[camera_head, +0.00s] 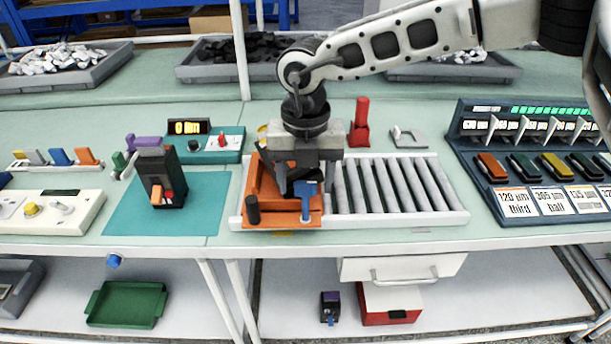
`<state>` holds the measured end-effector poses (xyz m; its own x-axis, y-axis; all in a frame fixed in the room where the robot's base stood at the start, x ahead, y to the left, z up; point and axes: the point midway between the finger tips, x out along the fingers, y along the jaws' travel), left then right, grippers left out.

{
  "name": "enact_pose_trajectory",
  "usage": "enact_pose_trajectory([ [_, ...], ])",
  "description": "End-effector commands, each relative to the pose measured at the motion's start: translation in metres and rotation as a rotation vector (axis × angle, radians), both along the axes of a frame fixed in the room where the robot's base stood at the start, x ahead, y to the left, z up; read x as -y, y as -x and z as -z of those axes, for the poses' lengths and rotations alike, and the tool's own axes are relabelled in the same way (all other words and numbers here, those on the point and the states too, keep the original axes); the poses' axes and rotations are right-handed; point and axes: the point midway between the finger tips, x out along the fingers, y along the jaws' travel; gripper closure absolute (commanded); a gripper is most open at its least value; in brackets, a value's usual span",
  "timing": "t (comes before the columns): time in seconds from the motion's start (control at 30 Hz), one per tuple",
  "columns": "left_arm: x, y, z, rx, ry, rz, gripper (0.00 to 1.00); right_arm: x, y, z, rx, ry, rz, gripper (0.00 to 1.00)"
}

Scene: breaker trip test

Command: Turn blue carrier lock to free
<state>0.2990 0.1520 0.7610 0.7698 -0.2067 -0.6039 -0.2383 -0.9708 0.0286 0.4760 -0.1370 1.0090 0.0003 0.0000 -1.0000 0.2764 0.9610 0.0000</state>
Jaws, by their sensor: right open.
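The blue carrier lock (307,203) is a small upright blue lever at the front right of the orange carrier (282,218). The carrier sits at the left end of the roller track (405,188). My right gripper (297,186) reaches in from the right and points down over the carrier, right beside the top of the blue lock. It is open; whether a finger touches the lock I cannot tell. The gripper hides part of the carrier's inside. My left gripper is not in view.
A black knob (252,210) stands at the carrier's front left. A black breaker-like block (163,180) stands on a teal mat to the left. A red upright piece (360,122) is behind the rollers. A panel with coloured switches (540,165) is at the right.

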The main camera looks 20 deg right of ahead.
Motion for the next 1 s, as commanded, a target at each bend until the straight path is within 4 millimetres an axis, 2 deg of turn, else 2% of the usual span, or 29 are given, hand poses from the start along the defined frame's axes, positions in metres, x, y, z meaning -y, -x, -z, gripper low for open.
enact_pose_trajectory([
  [0.03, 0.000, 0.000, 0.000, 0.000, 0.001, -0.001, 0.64, 0.000, 0.000, 0.000, 0.000, 0.000, 0.000, 0.50],
  [0.17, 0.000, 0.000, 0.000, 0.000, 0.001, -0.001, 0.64, 0.000, 0.000, 0.000, 0.000, 0.000, 0.000, 0.86],
  [0.57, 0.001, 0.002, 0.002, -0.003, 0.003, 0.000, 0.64, 0.000, 0.000, 0.001, 0.000, -0.001, -0.050, 0.86],
  [0.77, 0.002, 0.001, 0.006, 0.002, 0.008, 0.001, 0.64, 0.000, 0.000, 0.002, 0.000, -0.002, -0.168, 0.86],
  [1.0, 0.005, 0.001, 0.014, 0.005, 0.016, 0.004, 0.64, 0.000, 0.000, 0.003, 0.000, -0.003, -0.382, 0.86],
])
